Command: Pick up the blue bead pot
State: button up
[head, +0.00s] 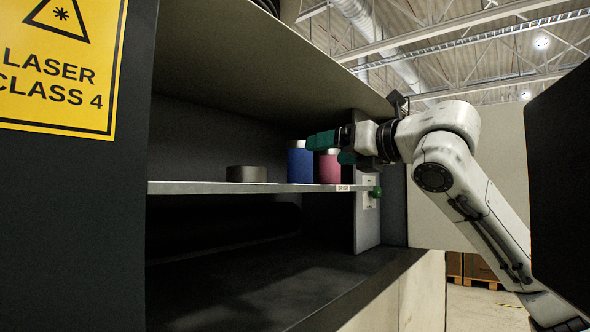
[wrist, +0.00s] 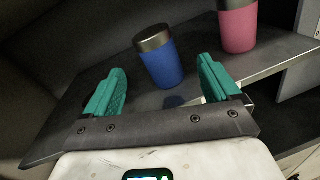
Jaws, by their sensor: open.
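The blue bead pot (head: 300,165) stands upright on a shelf, a blue cylinder with a grey metal lid. In the wrist view the blue pot (wrist: 159,62) shows ahead of my gripper, between the lines of its two teal fingers. My gripper (head: 333,148) is open and empty, and its fingers are at the height of the pots' upper parts. The gripper also shows in the wrist view (wrist: 163,88). In the head view one finger overlaps the pot's top right, and I cannot tell if it touches.
A pink pot (head: 329,168) with a grey lid stands right of the blue one and also shows in the wrist view (wrist: 238,24). A low dark round thing (head: 247,173) sits left on the shelf (head: 200,188). A panel lies close above, and a side wall closes the right.

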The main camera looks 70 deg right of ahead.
aim_at(308, 154)
jog(key=shift+w+a+f+n, duration=0.1)
jog(key=shift+w+a+n, duration=0.1)
jog(key=shift+n, duration=0.4)
jog(key=shift+w+a+f+n, duration=0.1)
jog(key=shift+w+n, duration=0.1)
jog(key=shift+n, duration=0.4)
jog(key=x, duration=0.4)
jog(key=shift+w+d+r+p, duration=0.1)
jog(key=shift+w+p, duration=0.1)
jog(key=shift+p, duration=0.15)
jog(key=shift+p+x, duration=0.8)
jog(key=shift+x, duration=2.15)
jog(key=shift+s+d, duration=0.1)
jog(key=shift+d, duration=0.05)
jog(key=c, duration=1.1)
jog(key=shift+c, duration=0.5)
